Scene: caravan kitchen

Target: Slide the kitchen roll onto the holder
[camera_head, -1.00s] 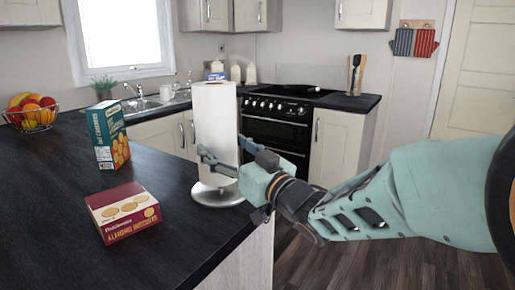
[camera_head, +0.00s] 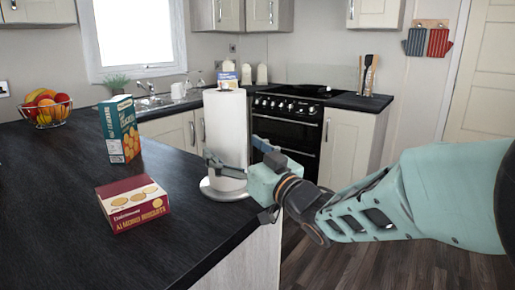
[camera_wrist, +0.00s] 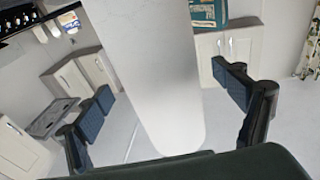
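The white kitchen roll (camera_head: 226,120) stands upright on the round metal base of the holder (camera_head: 213,193), near the right edge of the dark counter. The holder's post is hidden inside the roll. My gripper (camera_head: 234,157) reaches in from the right at the lower part of the roll, with its fingers on either side of it. In the wrist view the roll (camera_wrist: 158,80) lies between the two spread fingers, with a visible gap to each. The gripper looks open.
A red biscuit box (camera_head: 133,204) lies on the counter to the left. A teal box (camera_head: 120,130) stands behind it, and a fruit bowl (camera_head: 46,112) is at the far left. A stove (camera_head: 288,120) is behind. The counter's front left is clear.

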